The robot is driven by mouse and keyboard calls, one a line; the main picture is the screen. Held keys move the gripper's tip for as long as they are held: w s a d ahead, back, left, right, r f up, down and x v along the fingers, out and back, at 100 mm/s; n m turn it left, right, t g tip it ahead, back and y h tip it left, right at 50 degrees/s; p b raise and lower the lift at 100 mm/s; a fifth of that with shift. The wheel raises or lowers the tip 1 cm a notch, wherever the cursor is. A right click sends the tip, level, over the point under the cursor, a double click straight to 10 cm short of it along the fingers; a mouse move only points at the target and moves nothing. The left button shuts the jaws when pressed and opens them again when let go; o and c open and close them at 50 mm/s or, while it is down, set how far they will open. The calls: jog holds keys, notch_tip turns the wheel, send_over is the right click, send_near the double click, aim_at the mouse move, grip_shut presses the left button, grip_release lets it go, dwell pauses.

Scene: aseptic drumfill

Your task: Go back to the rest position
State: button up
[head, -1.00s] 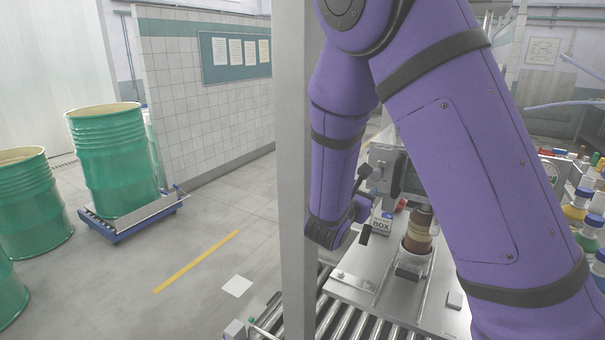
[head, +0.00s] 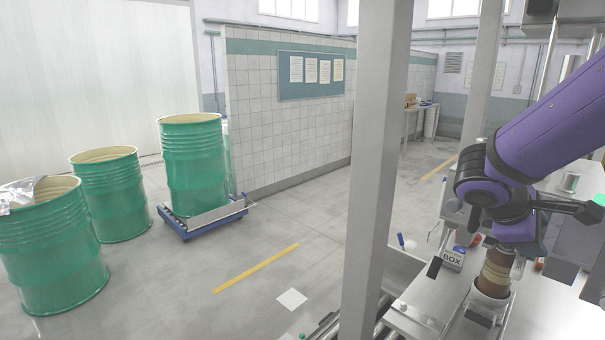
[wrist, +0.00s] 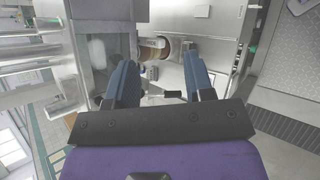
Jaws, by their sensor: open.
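My gripper (wrist: 160,62) shows in the wrist view with its two blue fingers spread wide apart and nothing held between them. Beyond the fingers, the brown jar (wrist: 152,52) sits at a round holder on the steel machine, apart from the fingertips. In the head view my purple arm comes in from the right edge. Its lower part is above and behind the brown jar (head: 497,268), which stands upright in a pale cup-like holder (head: 490,303). The fingers cannot be made out clearly in the head view.
A grey post (head: 376,170) stands left of the steel worktop (head: 540,310). A small box (head: 453,259) is beside the jar. Green drums (head: 195,165) stand at the left, one on a blue wheeled platform (head: 205,220).

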jog(key=s+a+r+m+t+y, duration=0.2)
jog(key=s+a+r+m+y, duration=0.2)
jog(key=s+a+y, duration=0.1)
jog(key=s+a+r+m+t+y, duration=0.2)
jog(key=s+a+r+m+y, duration=0.1)
jog(key=s, duration=0.5)
jog(key=shift+s+a+r+m+y, duration=0.2)
jog(key=shift+a+r+m+y, duration=0.2)
jog(key=shift+a+m+y, duration=0.7)
jog(key=shift+d, duration=0.4)
dwell(0.5)
